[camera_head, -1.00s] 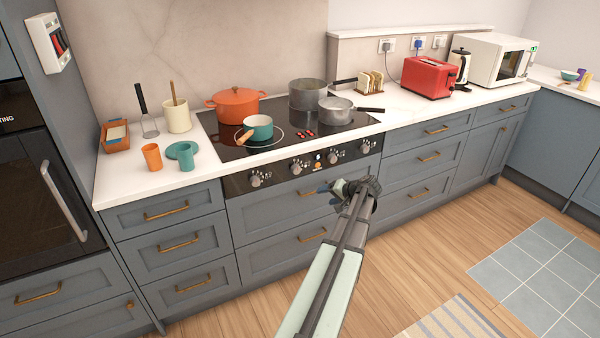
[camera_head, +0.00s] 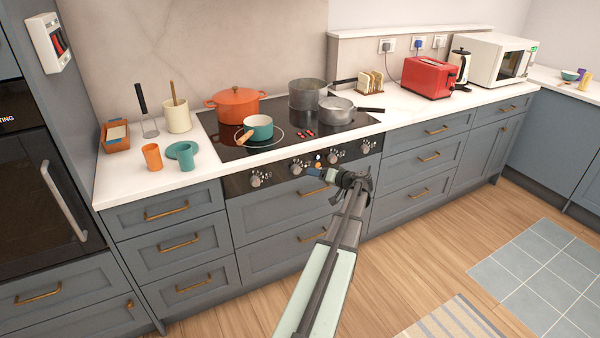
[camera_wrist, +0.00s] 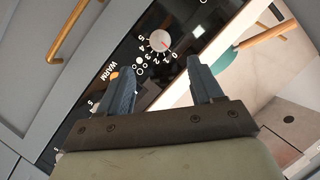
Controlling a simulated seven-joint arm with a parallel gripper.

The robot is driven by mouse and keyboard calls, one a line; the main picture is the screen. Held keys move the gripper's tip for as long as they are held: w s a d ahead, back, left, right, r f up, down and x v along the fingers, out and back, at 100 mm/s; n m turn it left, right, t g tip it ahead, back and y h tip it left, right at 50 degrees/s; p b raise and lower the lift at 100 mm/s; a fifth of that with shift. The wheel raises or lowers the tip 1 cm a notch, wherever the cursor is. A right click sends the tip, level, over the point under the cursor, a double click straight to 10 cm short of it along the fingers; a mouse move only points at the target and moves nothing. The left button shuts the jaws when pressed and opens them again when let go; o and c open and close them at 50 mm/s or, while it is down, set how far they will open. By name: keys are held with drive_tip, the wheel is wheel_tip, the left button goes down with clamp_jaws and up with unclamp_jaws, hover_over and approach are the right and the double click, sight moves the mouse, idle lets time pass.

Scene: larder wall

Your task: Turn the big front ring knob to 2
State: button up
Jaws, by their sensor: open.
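Several round silver knobs sit in a row on the cooker's black front panel. One of them, left of the panel's middle (camera_head: 297,167), fills the upper middle of the wrist view (camera_wrist: 158,41). Digits from 0 to 5 run around it, and its red mark points towards 0. Small circle marks are printed beside it. I cannot tell for sure from these marks which ring it serves. My gripper (camera_wrist: 160,66) is open and empty, in front of the panel. In the wrist view the knob lies just beyond the gap between the fingertips, apart from them.
A teal saucepan (camera_head: 259,128) stands on the hob, its orange handle (camera_head: 245,137) pointing towards the front. An orange pot (camera_head: 236,105) and two grey pans (camera_head: 308,94) stand behind and to the right. Drawers with brass handles (camera_head: 313,235) lie below the panel.

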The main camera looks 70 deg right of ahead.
sight(298, 170)
drive_tip(key=x, duration=1)
drive_tip(key=shift+w+d+f, duration=0.15)
drive_tip(key=shift+w, duration=0.2)
drive_tip(key=c, duration=1.1)
